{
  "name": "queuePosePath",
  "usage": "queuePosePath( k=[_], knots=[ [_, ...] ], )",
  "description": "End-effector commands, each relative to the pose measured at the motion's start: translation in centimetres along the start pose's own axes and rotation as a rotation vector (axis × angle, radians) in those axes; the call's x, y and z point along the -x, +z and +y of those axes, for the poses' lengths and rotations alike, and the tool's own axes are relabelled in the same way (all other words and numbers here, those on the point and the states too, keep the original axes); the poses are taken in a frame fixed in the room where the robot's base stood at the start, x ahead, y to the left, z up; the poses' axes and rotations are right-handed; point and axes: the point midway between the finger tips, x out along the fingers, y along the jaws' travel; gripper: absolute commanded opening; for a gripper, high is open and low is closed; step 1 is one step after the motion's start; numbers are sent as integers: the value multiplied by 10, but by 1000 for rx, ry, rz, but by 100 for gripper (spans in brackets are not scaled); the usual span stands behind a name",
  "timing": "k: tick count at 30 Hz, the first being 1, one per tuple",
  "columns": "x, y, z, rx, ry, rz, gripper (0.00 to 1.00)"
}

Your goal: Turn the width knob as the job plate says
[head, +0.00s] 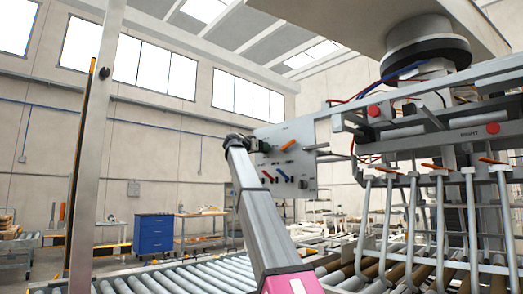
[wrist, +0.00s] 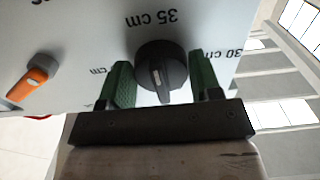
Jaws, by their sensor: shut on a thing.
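The width knob (wrist: 160,53) is a dark round knob on a pale panel, with a thin light pointer line that runs toward the bottom of the wrist view. My gripper (wrist: 161,75) has its green fingers on either side of it, shut on it. The labels read upside down: "35 cm" (wrist: 158,18) above the knob, "30 cm" (wrist: 224,54) to its right, and a partly hidden "cm" label to its left. In the head view my gripper (head: 249,143) is at the panel's upper left and hides the knob. I cannot make out a job plate's text.
The panel (head: 304,188) carries orange, red and dark levers beside the knob. An orange handle (wrist: 34,79) is at left in the wrist view. Pipe frames with hooks (head: 430,172) stand to the right, above rollers. A blue cabinet (head: 153,233) stands far back.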

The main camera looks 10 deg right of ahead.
Motion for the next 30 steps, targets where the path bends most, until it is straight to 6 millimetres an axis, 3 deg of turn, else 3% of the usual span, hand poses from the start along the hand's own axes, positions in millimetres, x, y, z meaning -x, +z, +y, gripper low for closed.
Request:
queuePosePath(
  k=[12,13,15,25,30],
  knots=[
    [0,3,1,-8,2,-6,34],
    [0,3,1,-8,2,-6,61],
    [0,3,1,-8,1,-5,82],
    [3,1,0,-7,0,-2,82],
    [22,1,1,-7,0,-2,82]
  ],
)
